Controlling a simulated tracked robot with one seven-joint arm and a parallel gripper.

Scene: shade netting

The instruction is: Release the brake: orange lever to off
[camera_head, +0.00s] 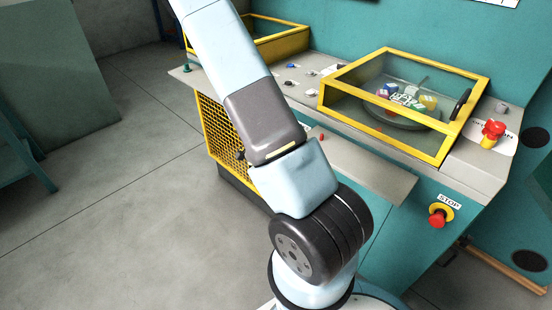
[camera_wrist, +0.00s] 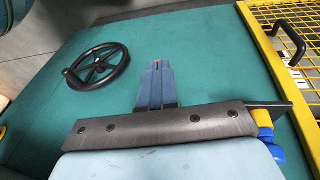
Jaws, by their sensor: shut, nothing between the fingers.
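A red-orange handle on a yellow base (camera_head: 493,132) stands on the console's right end. It sits on a white plate with partly covered lettering, ending in ON. I cannot tell for sure whether it is the orange lever. In the wrist view, my gripper (camera_wrist: 156,64) has its blue-grey fingers together, with nothing held, over a teal panel (camera_wrist: 205,60). A small orange spot (camera_wrist: 157,62) shows at the fingertips; I cannot tell what it belongs to. My gripper is outside the head view, where my arm runs off the top edge.
A black handwheel (camera_wrist: 97,65) is left of my fingers. A yellow mesh guard (camera_wrist: 275,20) with a black handle (camera_wrist: 288,42) is at right. In the head view, a yellow-framed clear cover (camera_head: 380,62) encloses small coloured objects. A red STOP button (camera_head: 438,216) is on the front.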

